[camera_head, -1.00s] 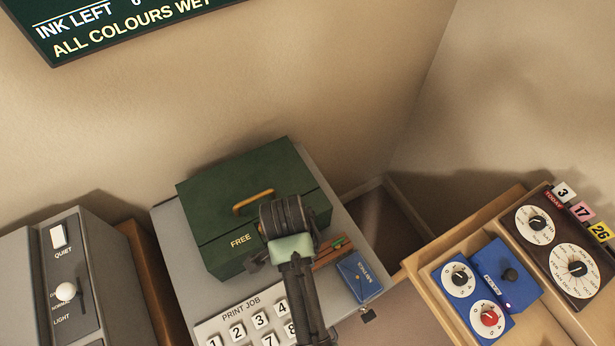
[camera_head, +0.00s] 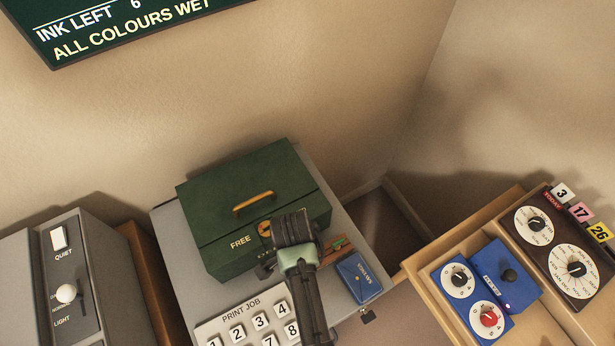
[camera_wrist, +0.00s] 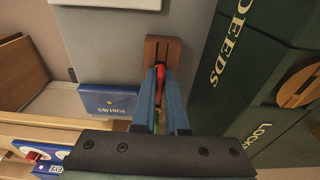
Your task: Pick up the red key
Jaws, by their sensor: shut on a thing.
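The red key (camera_wrist: 160,74) shows in the wrist view as a narrow red piece between the fingertips of my gripper (camera_wrist: 159,86). The gripper is shut on it. The key is at the brown wooden rack (camera_wrist: 158,47), and I cannot tell whether it is clear of its slot. A green piece (camera_wrist: 155,122) shows lower between the fingers. In the head view my wrist covers the fingertips and part of the rack (camera_head: 330,254); small red and green bits show on the rack's right end.
A dark green deeds box (camera_head: 245,225) stands close beside the rack. A blue savings book (camera_head: 360,277) lies on the other side. A print job keypad (camera_head: 245,326) is in front. A wooden desk (camera_head: 415,270) with blue dial boxes is at the right.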

